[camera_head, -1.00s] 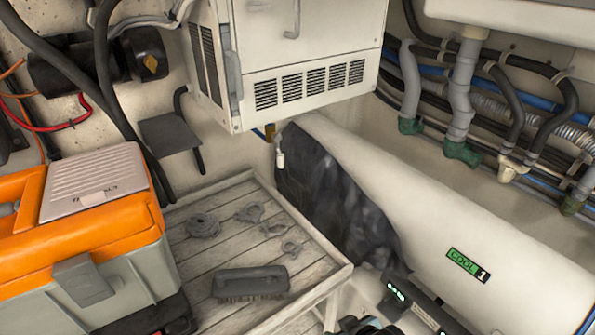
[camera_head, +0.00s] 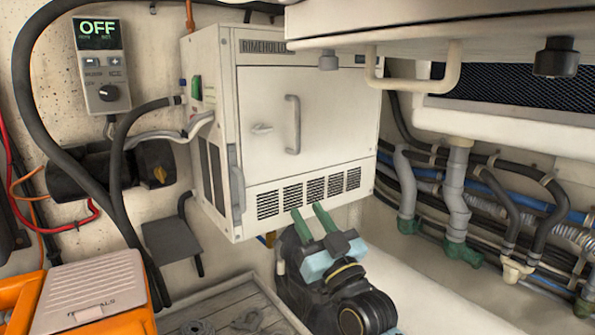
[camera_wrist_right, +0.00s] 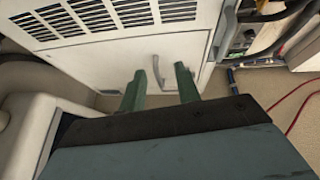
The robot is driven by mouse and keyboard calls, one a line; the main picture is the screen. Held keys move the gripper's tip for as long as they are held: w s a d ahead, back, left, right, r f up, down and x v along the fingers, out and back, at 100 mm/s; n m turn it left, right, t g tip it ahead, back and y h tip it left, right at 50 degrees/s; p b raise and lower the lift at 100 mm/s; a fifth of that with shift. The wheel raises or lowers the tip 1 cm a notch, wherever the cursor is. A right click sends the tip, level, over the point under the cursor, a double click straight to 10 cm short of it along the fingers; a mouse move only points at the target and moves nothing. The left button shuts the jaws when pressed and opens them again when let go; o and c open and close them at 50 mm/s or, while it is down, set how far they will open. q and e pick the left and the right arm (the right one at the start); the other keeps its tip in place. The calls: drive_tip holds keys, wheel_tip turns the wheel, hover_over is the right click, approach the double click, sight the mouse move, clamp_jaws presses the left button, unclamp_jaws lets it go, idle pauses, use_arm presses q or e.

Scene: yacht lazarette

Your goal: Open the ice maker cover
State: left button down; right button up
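The ice maker (camera_head: 225,190) is a white box on the back wall, with vent slots along its lower front. Its cover (camera_head: 260,95) is a flat white front panel with a vertical grey handle (camera_head: 293,124) and a small latch (camera_head: 262,128); it looks closed. In the right wrist view, the cover (camera_wrist_right: 115,72) and handle (camera_wrist_right: 158,72) appear below the vents, beyond my fingertips. My right gripper (camera_head: 312,220) is below the handle, near the vents in the head view. Its green fingers are apart with nothing between them (camera_wrist_right: 160,88). My left gripper is not in view.
An overhead white counter (camera_head: 440,30) with a rail juts in at upper right. A control box (camera_head: 100,65) reading OFF and thick black hoses are at left. An orange toolbox (camera_head: 95,300) is at lower left beside a slatted shelf (camera_head: 225,295). Pipes line the right wall.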

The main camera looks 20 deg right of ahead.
sight(299, 118)
wheel_tip(299, 118, up, 9)
drive_tip(key=d+m+t, duration=0.1)
drive_tip(key=t, duration=0.3)
drive_tip(key=shift+h, duration=0.4)
drive_tip(key=p+x, duration=0.3)
drive_tip(key=x, duration=0.9)
drive_tip(key=shift+w+d+r+p, duration=0.15)
drive_tip(key=shift+w+p, duration=0.2)
drive_tip(key=shift+w, duration=0.15)
clamp_jaws()
